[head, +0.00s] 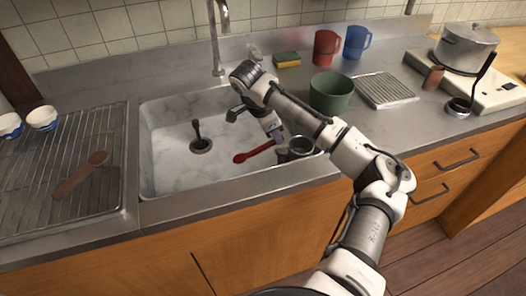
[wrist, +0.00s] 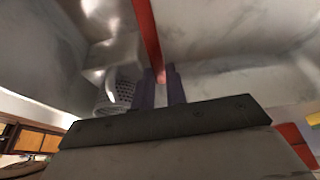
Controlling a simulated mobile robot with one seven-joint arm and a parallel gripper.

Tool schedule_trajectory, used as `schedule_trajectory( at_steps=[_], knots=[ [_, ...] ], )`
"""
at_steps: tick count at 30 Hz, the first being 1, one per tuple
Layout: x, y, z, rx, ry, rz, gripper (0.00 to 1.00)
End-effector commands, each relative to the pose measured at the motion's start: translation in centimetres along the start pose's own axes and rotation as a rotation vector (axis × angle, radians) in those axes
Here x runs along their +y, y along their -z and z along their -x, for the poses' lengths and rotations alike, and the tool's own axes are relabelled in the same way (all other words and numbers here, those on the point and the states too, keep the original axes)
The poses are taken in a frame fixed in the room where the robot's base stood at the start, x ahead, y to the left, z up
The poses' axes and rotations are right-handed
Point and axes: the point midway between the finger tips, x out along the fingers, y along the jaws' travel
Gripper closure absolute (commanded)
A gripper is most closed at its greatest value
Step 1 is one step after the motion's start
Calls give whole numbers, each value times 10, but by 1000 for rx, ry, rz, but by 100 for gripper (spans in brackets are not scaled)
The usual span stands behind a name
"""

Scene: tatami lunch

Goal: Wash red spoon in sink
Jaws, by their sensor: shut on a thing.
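The red spoon (head: 258,151) is in the sink area in the head view, its bowl end to the left and its handle running up to my gripper (head: 279,138). My gripper is shut on the handle. In the wrist view the red spoon (wrist: 147,32) runs up from between the fingers of my gripper (wrist: 162,86). The sink (head: 165,178) is a pale basin set in the metal counter. The tap (head: 215,45) rises behind it; no water shows. I cannot tell whether the spoon touches the basin.
A metal cup-like holder (head: 301,146) is at the sink's right side, close to my gripper. A green pot (head: 331,93), sponge (head: 287,60), red mug (head: 326,47) and blue mug (head: 356,42) stand behind. A drying rack (head: 100,135) with a brown spoon (head: 82,174) is left.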

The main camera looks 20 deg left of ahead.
Motion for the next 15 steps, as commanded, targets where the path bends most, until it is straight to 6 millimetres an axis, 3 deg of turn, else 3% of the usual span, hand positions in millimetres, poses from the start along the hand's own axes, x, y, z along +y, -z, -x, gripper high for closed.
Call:
schedule_trajectory(
  at_steps=[15],
  knots=[
    [1,14,35,0,0,0,100]
  ],
)
